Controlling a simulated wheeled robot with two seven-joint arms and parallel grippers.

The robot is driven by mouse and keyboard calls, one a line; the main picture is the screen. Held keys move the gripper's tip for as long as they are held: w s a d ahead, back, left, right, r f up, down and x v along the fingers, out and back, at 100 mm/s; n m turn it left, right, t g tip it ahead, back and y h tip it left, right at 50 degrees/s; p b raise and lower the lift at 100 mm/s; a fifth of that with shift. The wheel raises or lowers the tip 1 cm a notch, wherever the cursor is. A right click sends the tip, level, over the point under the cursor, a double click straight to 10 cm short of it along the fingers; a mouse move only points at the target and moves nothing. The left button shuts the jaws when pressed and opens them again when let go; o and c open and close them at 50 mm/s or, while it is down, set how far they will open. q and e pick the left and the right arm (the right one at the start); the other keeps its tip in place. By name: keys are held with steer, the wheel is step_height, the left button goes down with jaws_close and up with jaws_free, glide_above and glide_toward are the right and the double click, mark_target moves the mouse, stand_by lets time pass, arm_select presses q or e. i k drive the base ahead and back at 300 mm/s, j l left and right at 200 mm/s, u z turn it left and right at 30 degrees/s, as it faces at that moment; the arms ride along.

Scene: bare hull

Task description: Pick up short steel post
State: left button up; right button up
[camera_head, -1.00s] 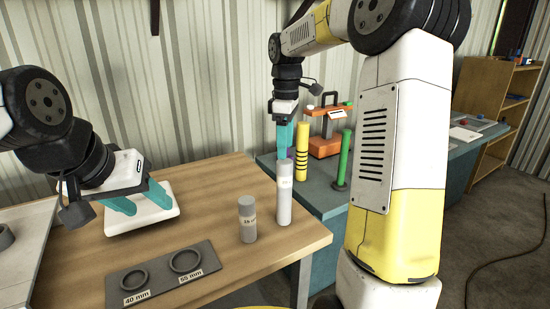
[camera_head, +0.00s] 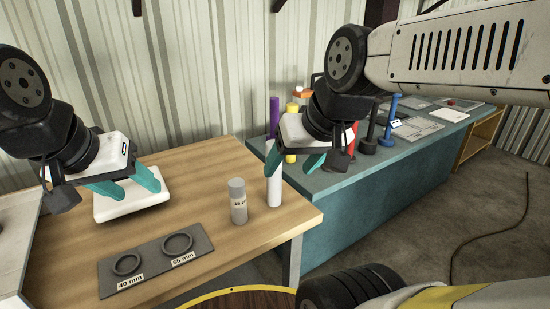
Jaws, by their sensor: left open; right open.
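The short steel post (camera_head: 238,203) is a grey cylinder with a label, standing upright on the wooden table near its right side. A taller, paler post (camera_head: 274,188) stands upright just right of it. My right gripper (camera_head: 293,168) is open and empty. Its left finger overlaps the top of the taller post in the picture; I cannot tell if they touch. My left gripper (camera_head: 128,190) is open, to the left of both posts, in front of or above a white pad (camera_head: 120,211).
A dark plate (camera_head: 150,272) with two rings marked 40 mm and 55 mm lies on the wooden table (camera_head: 215,245). Behind to the right, a teal bench (camera_head: 345,210) carries coloured posts, including a purple (camera_head: 274,118) and a blue one (camera_head: 390,120). Open table lies around the short post.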

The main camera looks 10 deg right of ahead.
mark_target(236, 187)
steer(key=u, duration=2.25)
steer(key=z, duration=0.4)
steer(key=k+l+z, duration=0.1)
steer(key=z, duration=0.35)
steer(key=l+z, duration=0.1)
steer(key=z, duration=0.3)
steer(key=l+z, duration=0.1)
steer(key=z, duration=0.3)
steer(key=l+z, duration=0.1)
steer(key=z, duration=0.35)
steer(key=k+l, duration=0.15)
steer(key=l, duration=0.25)
steer(key=k+l, duration=0.1)
steer(key=l, duration=0.25)
